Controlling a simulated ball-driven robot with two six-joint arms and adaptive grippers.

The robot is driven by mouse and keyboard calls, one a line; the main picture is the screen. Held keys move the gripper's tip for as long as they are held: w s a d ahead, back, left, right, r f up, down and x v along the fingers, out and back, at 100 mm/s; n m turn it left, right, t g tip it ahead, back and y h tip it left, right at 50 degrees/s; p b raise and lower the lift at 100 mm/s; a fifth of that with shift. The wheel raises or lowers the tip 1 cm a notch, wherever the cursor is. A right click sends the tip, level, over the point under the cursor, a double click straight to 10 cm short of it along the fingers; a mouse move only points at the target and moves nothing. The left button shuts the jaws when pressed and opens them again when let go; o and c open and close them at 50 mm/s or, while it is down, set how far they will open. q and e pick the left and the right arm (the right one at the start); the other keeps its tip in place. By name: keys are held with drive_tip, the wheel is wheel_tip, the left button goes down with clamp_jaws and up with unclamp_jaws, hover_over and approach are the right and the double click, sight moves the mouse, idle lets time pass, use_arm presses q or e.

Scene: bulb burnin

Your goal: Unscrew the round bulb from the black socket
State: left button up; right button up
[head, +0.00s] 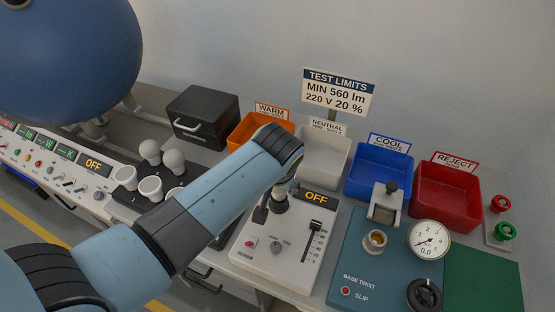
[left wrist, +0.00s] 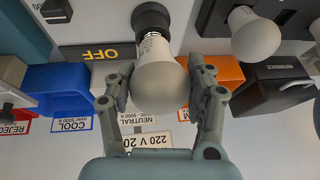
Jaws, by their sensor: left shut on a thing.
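The round bulb (left wrist: 160,78) has a frosted white globe and a white printed neck. In the head view my left arm reaches over the white test panel (head: 272,262) and hides most of the bulb and fingers. The base of the bulb inside the socket is hidden. My right gripper is not in view.
Several spare bulbs (head: 173,161) stand in a dark rack at left. Behind are a black case (head: 203,112) and orange (head: 247,130), white (head: 327,158), blue (head: 378,174) and red (head: 446,196) bins. A teal base-twist station (head: 352,262) with a dial is right of the panel.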

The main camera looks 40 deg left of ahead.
use_arm(q)
drive_tip(key=shift+w+r+n+y, duration=0.15)
drive_tip(key=shift+w+n+y, duration=0.15)
drive_tip(key=shift+n, duration=0.6)
drive_tip(key=n+g+y+b, duration=0.1)
drive_tip(key=n, duration=0.2)
drive_tip(key=shift+n+g, duration=0.4)
drive_tip(key=n+g+b, duration=0.1)
drive_tip(key=n, duration=0.2)
drive_tip(key=shift+w+n+y, duration=0.1)
drive_tip(key=shift+n+y, duration=0.2)
drive_tip(key=n+g+b, duration=0.1)
drive_tip(key=n, duration=0.2)
drive_tip(key=shift+g, duration=0.3)
drive_tip(key=o, duration=0.8)
drive_tip(key=shift+d, duration=0.1)
drive_tip(key=shift+o, duration=1.3)
drive_tip(key=shift+s, duration=0.2)
